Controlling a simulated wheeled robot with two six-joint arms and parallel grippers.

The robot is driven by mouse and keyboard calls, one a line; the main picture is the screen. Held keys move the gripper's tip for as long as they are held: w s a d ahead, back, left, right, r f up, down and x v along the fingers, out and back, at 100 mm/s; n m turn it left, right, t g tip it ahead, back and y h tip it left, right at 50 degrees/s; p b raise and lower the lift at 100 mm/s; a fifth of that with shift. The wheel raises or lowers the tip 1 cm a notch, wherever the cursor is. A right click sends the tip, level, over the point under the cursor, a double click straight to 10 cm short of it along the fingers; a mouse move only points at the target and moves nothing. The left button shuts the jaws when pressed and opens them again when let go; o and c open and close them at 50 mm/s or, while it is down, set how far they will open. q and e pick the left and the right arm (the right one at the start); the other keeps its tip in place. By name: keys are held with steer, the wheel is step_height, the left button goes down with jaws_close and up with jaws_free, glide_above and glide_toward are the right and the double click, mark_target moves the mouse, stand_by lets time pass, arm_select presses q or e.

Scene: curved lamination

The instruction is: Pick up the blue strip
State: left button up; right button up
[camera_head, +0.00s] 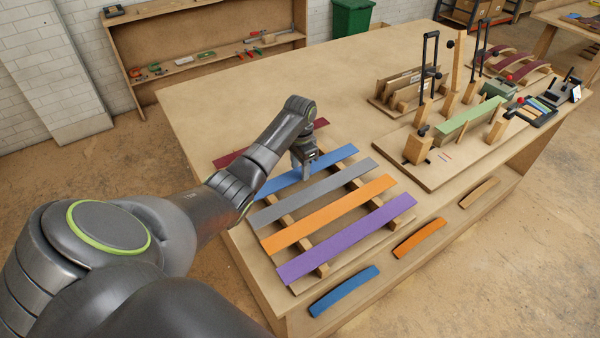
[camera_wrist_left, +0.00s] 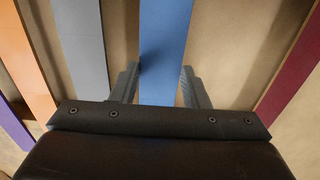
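The blue strip (camera_head: 333,158) lies across a wooden rack between a grey strip and a dark red strip. My left gripper (camera_head: 304,172) is over the middle of the blue strip. In the left wrist view the blue strip (camera_wrist_left: 163,50) runs between the two fingers of my left gripper (camera_wrist_left: 160,88), with a gap on each side. The fingers are open, one on either side of it. I cannot tell how low the fingertips are against the strip. My right gripper is not in view.
Beside the blue strip lie the grey strip (camera_head: 314,192), orange strip (camera_head: 330,213), purple strip (camera_head: 347,238) and dark red strip (camera_head: 228,159). A clamping fixture with a green strip (camera_head: 468,120) stands at the right. The table's far left part (camera_head: 230,98) is clear.

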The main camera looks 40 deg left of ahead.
mark_target(300, 172)
arm_select(q)
steer(key=c, duration=0.3)
step_height(300, 172, up, 10)
steer(key=shift+w+r+b, duration=0.1)
steer(key=shift+b, duration=0.45)
steer(key=shift+c, duration=0.2)
